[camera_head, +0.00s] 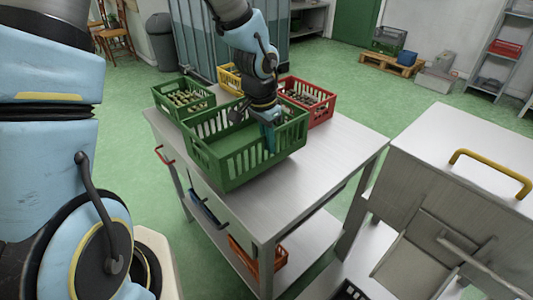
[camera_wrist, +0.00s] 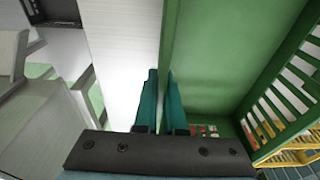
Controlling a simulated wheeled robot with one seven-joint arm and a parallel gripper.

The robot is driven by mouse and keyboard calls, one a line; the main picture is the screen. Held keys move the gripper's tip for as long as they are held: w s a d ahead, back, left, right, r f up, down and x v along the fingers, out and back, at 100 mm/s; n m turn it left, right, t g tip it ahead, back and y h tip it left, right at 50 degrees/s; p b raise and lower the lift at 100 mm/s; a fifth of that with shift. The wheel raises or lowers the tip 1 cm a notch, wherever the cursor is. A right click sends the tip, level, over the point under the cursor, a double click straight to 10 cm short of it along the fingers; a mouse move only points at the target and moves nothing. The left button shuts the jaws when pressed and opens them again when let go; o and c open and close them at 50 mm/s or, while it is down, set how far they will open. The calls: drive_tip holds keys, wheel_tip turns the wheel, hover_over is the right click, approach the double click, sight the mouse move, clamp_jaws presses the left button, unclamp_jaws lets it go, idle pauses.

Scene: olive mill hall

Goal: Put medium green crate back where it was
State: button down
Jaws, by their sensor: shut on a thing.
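The medium green crate (camera_head: 229,168) is slatted and looks empty in the head view. It is over the near part of the steel table; I cannot tell whether it touches the top. My gripper (camera_head: 268,133) reaches down from above at its right side. In the wrist view, the two teal fingers of my gripper (camera_wrist: 160,88) are shut on the green crate's wall, one on each side of it. The crate's green floor (camera_wrist: 225,55) and slatted far wall show to the right. The fingertips are partly hidden by the wall in the head view.
On the table (camera_head: 325,150) stand a smaller green crate (camera_head: 208,103) with contents, a yellow crate (camera_head: 229,77) behind, and a red crate (camera_head: 322,110) with contents. An orange crate (camera_head: 272,262) is on the lower shelf. A steel machine (camera_head: 455,190) stands right. The table's right part is clear.

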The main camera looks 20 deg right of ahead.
sight(270, 165)
drive_tip(key=shift+f, duration=2.05)
drive_tip(key=shift+f, duration=0.25)
drive_tip(key=c, duration=1)
unclamp_jaws()
drive_tip(key=shift+r, duration=0.1)
drive_tip(key=r, duration=0.4)
drive_tip(key=a+r, duration=0.1)
drive_tip(key=r, duration=0.7)
drive_tip(key=shift+s+a+r, duration=0.1)
drive_tip(key=shift+s+a, duration=0.15)
drive_tip(key=shift+a, duration=0.15)
drive_tip(key=w+a+n+t+y, duration=0.1)
drive_tip(key=a+n, duration=1.2)
drive_tip(key=a, duration=1.6)
drive_tip(key=shift+w+a+r+n, duration=0.35)
drive_tip(key=shift+w+r+n, duration=0.1)
drive_tip(key=shift+w, duration=0.15)
